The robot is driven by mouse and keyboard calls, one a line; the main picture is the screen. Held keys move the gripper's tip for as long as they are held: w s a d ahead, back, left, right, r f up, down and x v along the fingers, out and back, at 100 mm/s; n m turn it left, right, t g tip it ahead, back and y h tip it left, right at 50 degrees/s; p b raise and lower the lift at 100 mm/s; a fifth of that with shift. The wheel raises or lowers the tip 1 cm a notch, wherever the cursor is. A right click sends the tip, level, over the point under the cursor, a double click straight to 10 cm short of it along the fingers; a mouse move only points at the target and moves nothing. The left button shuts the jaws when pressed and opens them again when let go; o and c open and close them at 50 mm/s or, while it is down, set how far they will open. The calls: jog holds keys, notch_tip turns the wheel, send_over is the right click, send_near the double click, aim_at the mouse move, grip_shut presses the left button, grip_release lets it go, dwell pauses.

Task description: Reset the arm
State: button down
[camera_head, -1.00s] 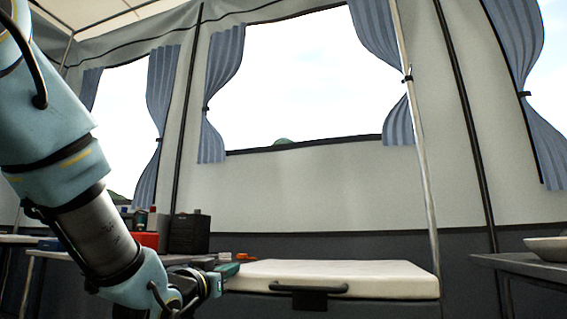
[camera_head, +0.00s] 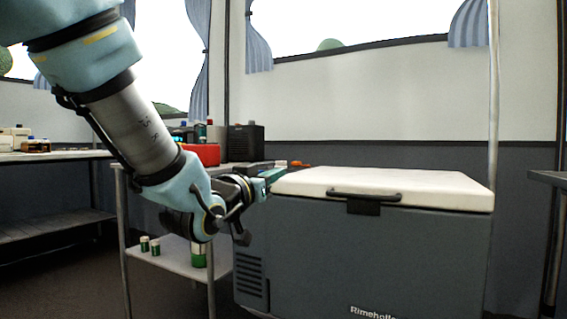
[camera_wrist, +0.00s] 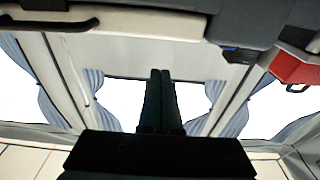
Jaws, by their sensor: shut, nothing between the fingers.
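My gripper (camera_wrist: 160,78) shows in the wrist view as two dark fingers pressed together, with nothing between them. In the head view my arm reaches down from the upper left and bends at the wrist. Its end is near the left end of the cooler's white lid (camera_head: 400,184). I cannot tell from this view whether it touches the lid. The cooler (camera_head: 380,250) is dark grey, with its lid closed and a dark handle at the front.
Behind my wrist, a metal table (camera_head: 118,172) holds a red box (camera_head: 206,154) and a black box (camera_head: 244,142). Green-and-white containers (camera_head: 150,246) stand on its lower shelf. Another table (camera_head: 60,155) is at the far left. A counter edge (camera_head: 548,178) is at the right.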

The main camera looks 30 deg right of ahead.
jog(key=w+a+f+n+y+p, duration=0.3)
jog(key=w+a+f+y, duration=0.15)
jog(key=a, duration=0.45)
jog(key=w+a+f+n+y+p, duration=0.2)
jog(key=w+a+f+y+p, duration=0.15)
jog(key=a+f+y, duration=0.35)
jog(key=s+a+f+n+g+y+p, duration=0.25)
jog(key=s+a+g, duration=0.2)
jog(key=a, duration=0.55)
jog(key=s+a+f+n+g+y+p, duration=0.25)
jog(key=s+a+g, duration=0.2)
jog(key=a, duration=0.65)
notch_tip(320, 180, up, 37)
jog(key=p, duration=3.7)
jog(key=shift+s+d, duration=0.2)
jog(key=shift+s, duration=0.15)
